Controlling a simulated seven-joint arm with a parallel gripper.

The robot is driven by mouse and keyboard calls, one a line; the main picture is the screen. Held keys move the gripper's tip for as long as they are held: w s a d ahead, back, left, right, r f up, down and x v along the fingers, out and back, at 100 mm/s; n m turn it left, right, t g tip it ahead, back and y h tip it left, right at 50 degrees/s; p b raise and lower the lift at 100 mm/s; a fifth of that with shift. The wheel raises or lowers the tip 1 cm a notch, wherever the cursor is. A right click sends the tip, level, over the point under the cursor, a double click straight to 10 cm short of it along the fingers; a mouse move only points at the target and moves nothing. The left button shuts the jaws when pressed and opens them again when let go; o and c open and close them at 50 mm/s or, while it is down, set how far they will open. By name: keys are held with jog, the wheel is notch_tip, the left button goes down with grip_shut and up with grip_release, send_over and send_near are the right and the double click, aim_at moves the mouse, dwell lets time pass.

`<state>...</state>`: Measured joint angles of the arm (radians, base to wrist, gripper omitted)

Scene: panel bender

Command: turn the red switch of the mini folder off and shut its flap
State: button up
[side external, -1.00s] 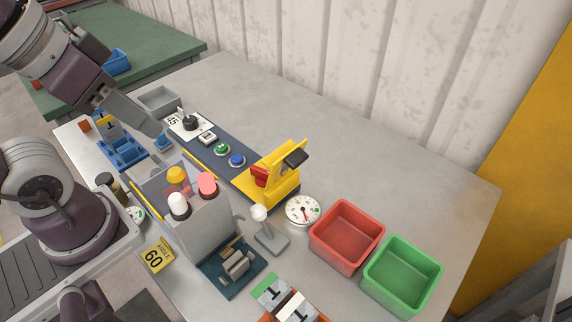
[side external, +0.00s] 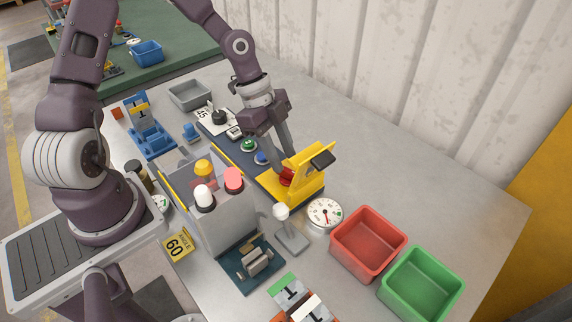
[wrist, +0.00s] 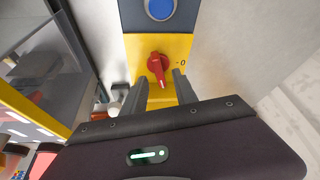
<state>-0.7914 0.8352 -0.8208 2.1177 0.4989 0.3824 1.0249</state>
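The red switch (side external: 286,177) sits on a yellow housing (side external: 290,192) at the near end of a dark panel strip. In the wrist view the red switch (wrist: 157,66) is a rotary handle on a yellow plate; its white mark points down and slightly right, away from the "0" printed at right. A raised yellow piece (side external: 313,153) with a black tab (side external: 323,159), apparently the flap, stands open beside the switch. My gripper (side external: 284,166) is just over the switch. In the wrist view my gripper (wrist: 159,79) is open, its fingers apart near the handle's lower end; contact is unclear.
A blue button (side external: 262,158) and green button (side external: 248,145) lie along the strip. A grey box with lamps (side external: 222,222) stands in front. A dial gauge (side external: 325,212), red bin (side external: 368,243) and green bin (side external: 421,284) are to the right. The table behind the bins is clear.

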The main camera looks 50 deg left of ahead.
aim_at(287, 170)
jog(key=x, duration=0.3)
jog(key=shift+f, duration=0.15)
grip_shut()
jog(key=shift+n, duration=0.3)
jog(key=n+t, duration=0.1)
jog(key=n, duration=0.2)
jog(key=shift+s+d+y, duration=0.1)
jog(key=shift+s+y, duration=0.05)
jog(key=shift+y, duration=0.25)
jog(key=shift+n+t+y, duration=0.4)
jog(key=shift+n+t, duration=0.2)
jog(key=shift+n, duration=1.2)
grip_release()
